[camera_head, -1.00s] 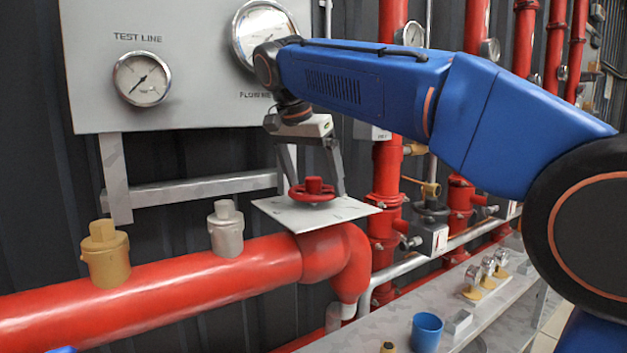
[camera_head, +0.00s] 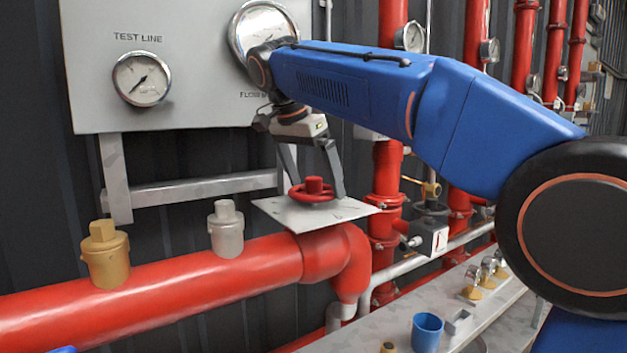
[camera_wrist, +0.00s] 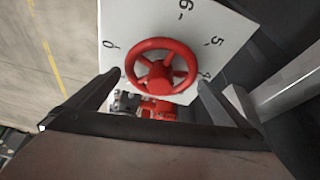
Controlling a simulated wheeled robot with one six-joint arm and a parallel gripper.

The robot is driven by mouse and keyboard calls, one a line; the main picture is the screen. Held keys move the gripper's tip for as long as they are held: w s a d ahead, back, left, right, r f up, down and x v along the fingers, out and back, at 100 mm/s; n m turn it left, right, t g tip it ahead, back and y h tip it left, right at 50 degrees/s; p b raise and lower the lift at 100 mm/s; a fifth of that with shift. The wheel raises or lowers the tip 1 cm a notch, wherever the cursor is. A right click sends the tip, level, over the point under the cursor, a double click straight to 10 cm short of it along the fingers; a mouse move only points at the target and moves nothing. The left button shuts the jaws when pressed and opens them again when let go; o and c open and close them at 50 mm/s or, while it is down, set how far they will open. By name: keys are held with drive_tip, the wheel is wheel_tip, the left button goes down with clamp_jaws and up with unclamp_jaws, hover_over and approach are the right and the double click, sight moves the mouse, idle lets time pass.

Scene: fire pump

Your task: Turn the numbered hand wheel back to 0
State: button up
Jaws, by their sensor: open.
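The red hand wheel (camera_head: 312,191) sits on a white numbered plate (camera_head: 345,210) at the bend of the big red pipe. In the wrist view the wheel (camera_wrist: 161,88) shows its spokes and round hub, with the plate (camera_wrist: 196,32) behind it. The plate's marks 0, 6, 5 and 4 show; other marks are hidden or out of view. My gripper (camera_head: 316,194) points down over the wheel, its fingers open on either side. In the wrist view the fingers of my gripper (camera_wrist: 158,93) stand apart from the rim at left and right. I cannot tell where any pointer is.
A grey panel with gauges (camera_head: 142,79) stands behind my gripper. A brass cap (camera_head: 105,255) and a silver cap (camera_head: 226,229) rise from the red pipe (camera_head: 190,268) at left. A blue cup (camera_head: 427,332) and small fittings stand on the shelf at lower right.

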drive_tip(key=n+y, duration=0.1)
drive_tip(key=n, duration=0.2)
drive_tip(key=n+t+y, duration=0.1)
drive_tip(key=n, duration=0.2)
drive_tip(key=shift+n, duration=0.4)
drive_tip(key=n+y, duration=0.1)
drive_tip(key=n, duration=0.2)
drive_tip(key=n+y, duration=0.1)
drive_tip(key=n, duration=0.2)
drive_tip(key=shift+y, duration=0.4)
drive_tip(key=n, duration=0.2)
drive_tip(key=n+g+y, duration=0.1)
drive_tip(key=n, duration=0.2)
drive_tip(key=shift+y, duration=0.3)
drive_tip(key=n, duration=0.2)
drive_tip(key=n+g+y, duration=0.1)
drive_tip(key=n, duration=0.2)
drive_tip(key=shift+g, duration=0.3)
drive_tip(key=shift+c, duration=0.3)
drive_tip(key=c, duration=1)
drive_tip(key=m, duration=0.2)
drive_tip(key=m+t+h, duration=0.1)
drive_tip(key=m, duration=0.1)
drive_tip(key=shift+m+t, duration=0.3)
drive_tip(key=shift+m, duration=0.1)
drive_tip(key=shift+m+t+h, duration=0.3)
drive_tip(key=shift+m+h, duration=0.2)
drive_tip(key=shift+m, duration=1.1)
